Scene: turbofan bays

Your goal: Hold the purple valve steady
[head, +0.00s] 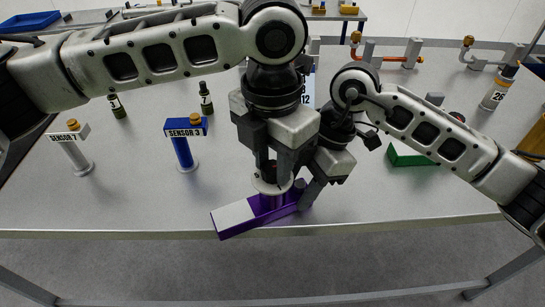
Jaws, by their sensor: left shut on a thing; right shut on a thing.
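The purple valve (240,222) lies near the front edge of the table, a long purple block with a white label plate and a short purple post. My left gripper (272,178) points down and is shut on the valve's upper part, around a pale round disc on the post. My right gripper (310,190) is close beside it on the right and is shut at the valve's right end. The two grippers are nearly touching and hide part of the valve.
A blue sensor 3 stand (183,153) and a white sensor 7 stand (75,152) stand left. Small dark bottles (206,98) are behind. The table's front left is clear.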

